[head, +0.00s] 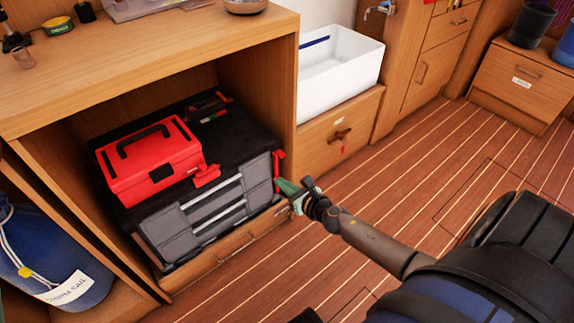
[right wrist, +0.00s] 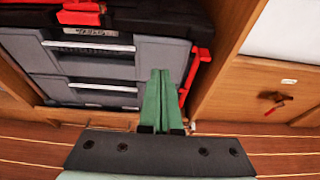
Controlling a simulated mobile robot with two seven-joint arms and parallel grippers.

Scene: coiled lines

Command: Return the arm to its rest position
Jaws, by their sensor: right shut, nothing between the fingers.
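My right arm reaches in from the lower right of the head view. Its gripper (head: 284,187) is in front of the right end of the grey drawer toolbox (head: 210,215), low over the floor. The green fingers (right wrist: 160,100) are together and empty in the right wrist view, pointing toward the toolbox's right side. Whether the fingertips touch the toolbox, I cannot tell. My left gripper does not show in either view.
A red toolbox (head: 150,160) sits on the drawer toolbox inside a wooden cabinet (head: 285,90). The plank floor (head: 440,170) is clear on the right.

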